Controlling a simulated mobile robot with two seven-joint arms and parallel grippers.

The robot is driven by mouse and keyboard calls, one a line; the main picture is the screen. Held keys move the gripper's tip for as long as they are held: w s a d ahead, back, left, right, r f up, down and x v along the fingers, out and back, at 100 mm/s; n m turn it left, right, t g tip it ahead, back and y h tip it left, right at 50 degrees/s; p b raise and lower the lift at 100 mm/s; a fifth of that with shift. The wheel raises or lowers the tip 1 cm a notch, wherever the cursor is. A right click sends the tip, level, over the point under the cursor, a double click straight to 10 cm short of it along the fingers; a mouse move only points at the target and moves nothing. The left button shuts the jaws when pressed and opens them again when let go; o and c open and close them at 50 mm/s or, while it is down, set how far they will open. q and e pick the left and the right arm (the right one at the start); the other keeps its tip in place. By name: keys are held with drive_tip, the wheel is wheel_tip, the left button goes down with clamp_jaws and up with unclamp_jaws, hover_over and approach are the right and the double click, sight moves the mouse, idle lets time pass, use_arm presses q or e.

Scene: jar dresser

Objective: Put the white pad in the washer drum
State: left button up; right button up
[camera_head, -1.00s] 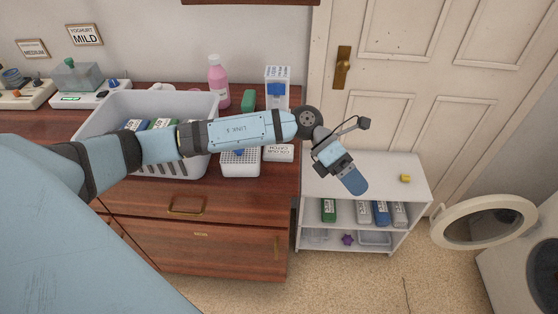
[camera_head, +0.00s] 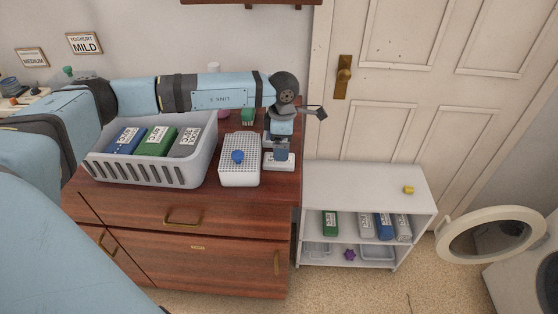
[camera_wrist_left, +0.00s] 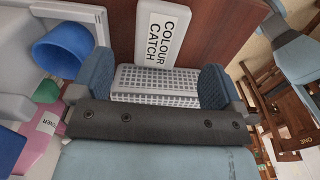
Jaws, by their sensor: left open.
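A white, mesh-patterned pad (camera_wrist_left: 155,84) shows between the fingers in the left wrist view, beside a COLOUR CATCH label (camera_wrist_left: 163,38). In the head view, the white COLOUR CATCH item (camera_head: 279,162) lies at the dresser's right end, partly hidden by my gripper. My left gripper (camera_head: 281,155) points down over it. It is open, with one finger (camera_wrist_left: 95,76) and the other (camera_wrist_left: 213,86) on either side of the pad; contact cannot be told. The washer (camera_head: 528,283) is at the lower right, its round door (camera_head: 456,247) swung open. The drum is not visible. My right gripper is not in view.
On the dresser (camera_head: 230,213), a grey basket (camera_head: 195,174) holds several packs, and a white mesh box (camera_head: 240,179) with a blue item stands close left of my gripper. A white shelf unit (camera_head: 350,185) stands between dresser and washer, its top mostly clear.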

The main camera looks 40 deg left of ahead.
use_arm(q)
drive_tip(key=shift+a+f+p, duration=0.15)
drive_tip(key=shift+f+p, duration=0.4)
drive_tip(key=shift+f, duration=2.55)
drive_tip(key=c, duration=1.1)
drive_tip(key=shift+o, duration=0.2)
drive_tip(key=shift+r, duration=0.1)
